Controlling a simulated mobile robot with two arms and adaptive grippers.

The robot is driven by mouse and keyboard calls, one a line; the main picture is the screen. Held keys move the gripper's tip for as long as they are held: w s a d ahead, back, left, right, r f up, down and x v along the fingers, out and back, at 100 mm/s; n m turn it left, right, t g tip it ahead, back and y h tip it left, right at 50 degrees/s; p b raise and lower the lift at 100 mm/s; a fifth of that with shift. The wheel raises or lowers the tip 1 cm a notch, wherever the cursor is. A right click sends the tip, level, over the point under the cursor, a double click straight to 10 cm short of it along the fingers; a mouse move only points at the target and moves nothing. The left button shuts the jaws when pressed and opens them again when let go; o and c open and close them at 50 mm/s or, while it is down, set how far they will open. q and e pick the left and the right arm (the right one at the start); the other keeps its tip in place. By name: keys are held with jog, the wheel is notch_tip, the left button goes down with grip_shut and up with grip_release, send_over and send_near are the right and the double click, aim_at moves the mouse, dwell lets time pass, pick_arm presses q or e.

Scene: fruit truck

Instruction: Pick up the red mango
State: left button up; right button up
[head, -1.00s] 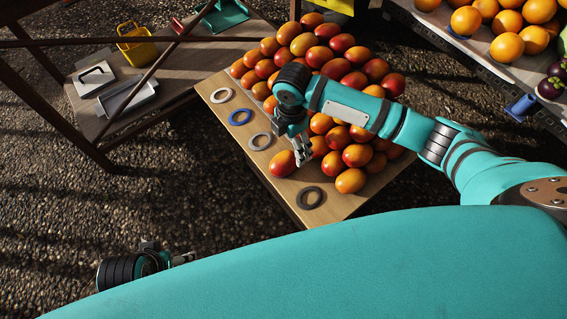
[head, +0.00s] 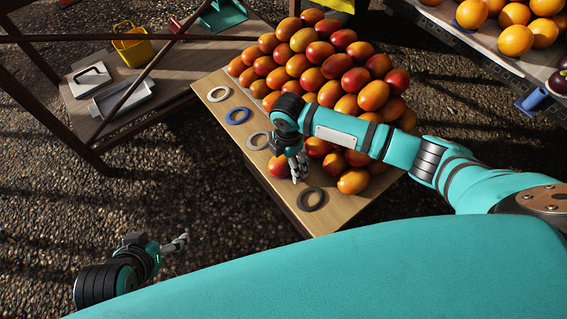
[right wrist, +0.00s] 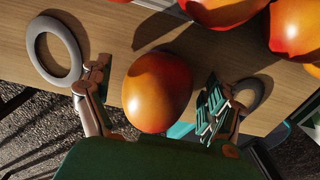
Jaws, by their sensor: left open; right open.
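A red-orange mango (head: 278,167) sits by itself near the table's front-left edge, partly hidden by my right gripper (head: 298,166) in the head view. In the right wrist view the mango (right wrist: 157,92) lies between the two spread fingers, with a visible gap on each side. My right gripper is open and holds nothing. The other mangoes (head: 318,52) are heaped on the table behind it, red and orange. My left gripper (head: 178,243) is open and empty, low at the left, away from the table.
The wooden table (head: 285,195) carries a white ring (head: 218,94), a blue ring (head: 238,116), a grey ring (head: 258,141) and a dark ring (head: 311,199) along its edge. A side shelf holds a yellow basket (head: 133,46) and trays (head: 122,97). Oranges (head: 515,40) lie at the upper right.

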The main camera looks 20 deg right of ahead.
jog(key=shift+c, duration=0.5)
jog(key=c, duration=0.8)
jog(key=shift+r, duration=0.1)
jog(key=shift+c, duration=0.2)
